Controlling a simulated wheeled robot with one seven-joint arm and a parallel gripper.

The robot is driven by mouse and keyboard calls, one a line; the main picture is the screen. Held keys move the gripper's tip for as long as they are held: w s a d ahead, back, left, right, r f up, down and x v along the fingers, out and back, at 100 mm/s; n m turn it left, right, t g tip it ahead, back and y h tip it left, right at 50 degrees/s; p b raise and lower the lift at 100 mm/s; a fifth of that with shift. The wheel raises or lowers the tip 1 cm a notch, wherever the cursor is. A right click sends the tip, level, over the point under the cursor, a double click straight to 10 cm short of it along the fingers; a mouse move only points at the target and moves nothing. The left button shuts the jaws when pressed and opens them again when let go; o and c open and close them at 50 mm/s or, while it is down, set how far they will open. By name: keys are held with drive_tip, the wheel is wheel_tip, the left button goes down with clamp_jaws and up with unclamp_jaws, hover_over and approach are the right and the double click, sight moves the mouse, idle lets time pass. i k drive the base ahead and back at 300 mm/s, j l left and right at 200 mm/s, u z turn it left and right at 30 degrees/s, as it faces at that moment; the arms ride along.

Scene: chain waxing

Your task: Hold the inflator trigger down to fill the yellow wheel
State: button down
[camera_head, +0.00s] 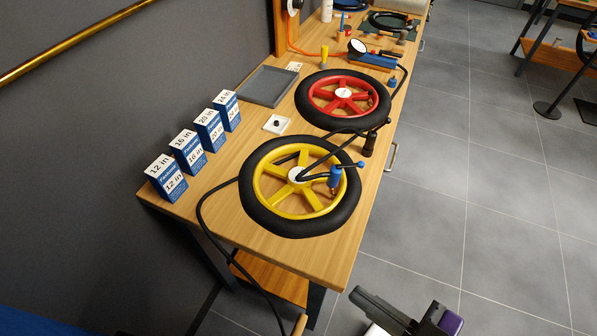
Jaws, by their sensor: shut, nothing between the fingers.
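The yellow wheel (271,204) lies flat on the wooden bench near its front end, with a black tyre around it. A small blue fitting with a brass end (335,179) sits at the right part of its rim; whether it is joined to the valve is too small to tell. The inflator (372,61) lies farther back, a blue body with a round gauge (357,46) and a reddish lever, seemingly the trigger (389,54). My gripper (405,316) is at the bottom edge, partly cut off, shut and empty, away from the bench and both objects.
A red wheel (317,110) lies behind the yellow one. A black hose (201,213) hangs off the bench's left front. Several blue size boxes (187,152), a grey tray (267,86) and a dark upright tool (369,144) stand around.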

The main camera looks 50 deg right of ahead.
sight(382, 51)
drive_tip(key=z, duration=1.35)
